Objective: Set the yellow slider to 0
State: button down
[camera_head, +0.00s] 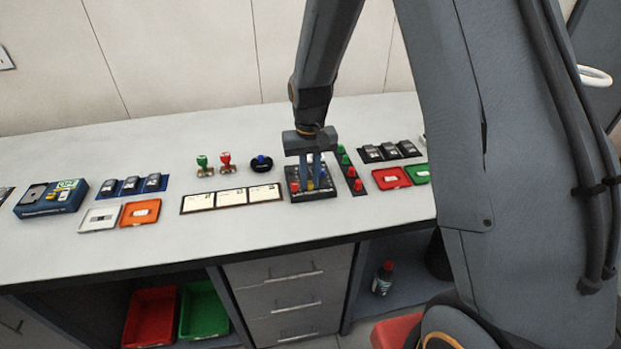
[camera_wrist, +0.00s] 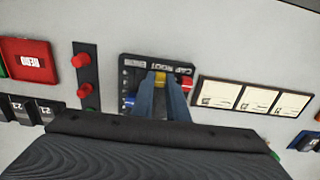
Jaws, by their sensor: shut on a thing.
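A dark slider panel (camera_head: 312,197) lies on the white workbench, and it also shows in the wrist view (camera_wrist: 134,72). Its yellow slider knob (camera_wrist: 160,78) sits near the lettered edge, between a red knob (camera_wrist: 187,85) and a blue knob (camera_wrist: 130,102). My gripper (camera_head: 310,185) points down over the panel. In the wrist view its two fingers (camera_wrist: 160,87) are closed on the yellow knob and hide part of it. The fingers and wrist also cover part of the panel and its scale, so I cannot read the slider's value.
A strip with red and green buttons (camera_wrist: 84,76) stands close beside the panel. White cards (camera_head: 231,197) lie on its other side. Stamps (camera_head: 225,163) and a black round base with a blue knob (camera_head: 261,164) stand behind the cards. Red (camera_head: 391,178) and orange (camera_head: 140,212) trays lie farther out.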

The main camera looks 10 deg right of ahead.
aim_at(310, 184)
jog(key=c, duration=1.7)
grip_release()
jog(key=shift+s+a, duration=0.15)
jog(key=shift+s, duration=0.15)
jog(key=shift+w, duration=0.1)
jog(key=shift+d, duration=0.2)
jog(key=shift+r+b, duration=1.1)
jog(key=shift+r, duration=2.85)
jog(key=shift+t, duration=0.7)
jog(key=s+d, duration=0.2)
jog(key=s, duration=0.4)
jog(key=s+d, duration=0.2)
jog(key=s, duration=0.4)
jog(key=s+d+f+b, duration=0.1)
jog(key=s+d, duration=0.1)
jog(key=s, duration=0.4)
jog(key=shift+d, duration=0.2)
